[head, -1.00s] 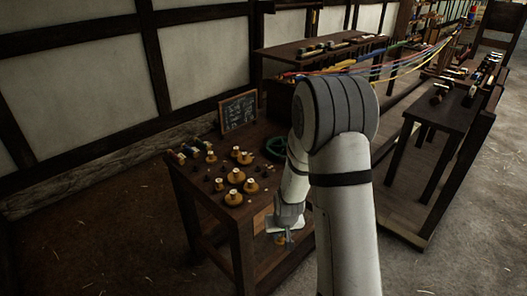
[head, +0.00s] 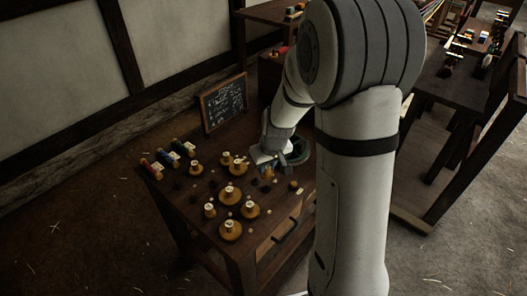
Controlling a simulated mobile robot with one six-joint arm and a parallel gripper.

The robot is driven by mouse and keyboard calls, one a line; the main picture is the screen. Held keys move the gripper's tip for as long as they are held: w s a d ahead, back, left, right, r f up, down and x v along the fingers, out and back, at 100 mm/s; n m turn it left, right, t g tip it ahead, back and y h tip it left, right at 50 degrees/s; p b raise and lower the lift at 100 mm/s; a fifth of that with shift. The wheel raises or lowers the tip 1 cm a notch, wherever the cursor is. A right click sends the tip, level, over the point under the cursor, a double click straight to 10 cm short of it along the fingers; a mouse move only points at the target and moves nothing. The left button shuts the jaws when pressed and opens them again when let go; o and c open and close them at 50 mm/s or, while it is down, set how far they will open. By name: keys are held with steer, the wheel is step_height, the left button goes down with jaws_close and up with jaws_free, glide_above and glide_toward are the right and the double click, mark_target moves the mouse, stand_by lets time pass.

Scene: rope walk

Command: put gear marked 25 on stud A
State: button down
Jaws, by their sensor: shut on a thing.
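My gripper (head: 268,164) is over the back right of the dark wooden table and points down. It is shut on a small amber gear (head: 267,175), mostly hidden by the fingers; its marking cannot be read. Several amber gears with pale-topped hubs stand on the table, among them one in the middle (head: 230,194) and one near the front (head: 230,231). Their numbers are too small to read. Small dark and pale studs are scattered between them. I cannot tell which is stud A.
A chalkboard (head: 223,102) with unreadable writing stands at the table's back. Several coloured spools (head: 167,159) lie at the left edge. A drawer front with a dark handle (head: 289,231) faces right. Another table (head: 455,90) stands to the right.

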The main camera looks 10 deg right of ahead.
mark_target(268, 175)
steer(key=shift+w+f+b, duration=0.1)
steer(key=shift+f+b, duration=0.3)
steer(key=shift+f, duration=0.15)
steer(key=shift+f+b, duration=1.05)
steer(key=shift+f, duration=0.65)
steer(key=shift+f+b, duration=0.75)
steer(key=shift+b, duration=0.1)
steer(key=shift+s+r, duration=0.2)
steer(key=shift+r, duration=0.1)
steer(key=shift+f+b, duration=0.45)
steer(key=shift+b, duration=0.05)
steer(key=c, duration=1.2)
jaws_free()
steer(key=shift+o, duration=0.2)
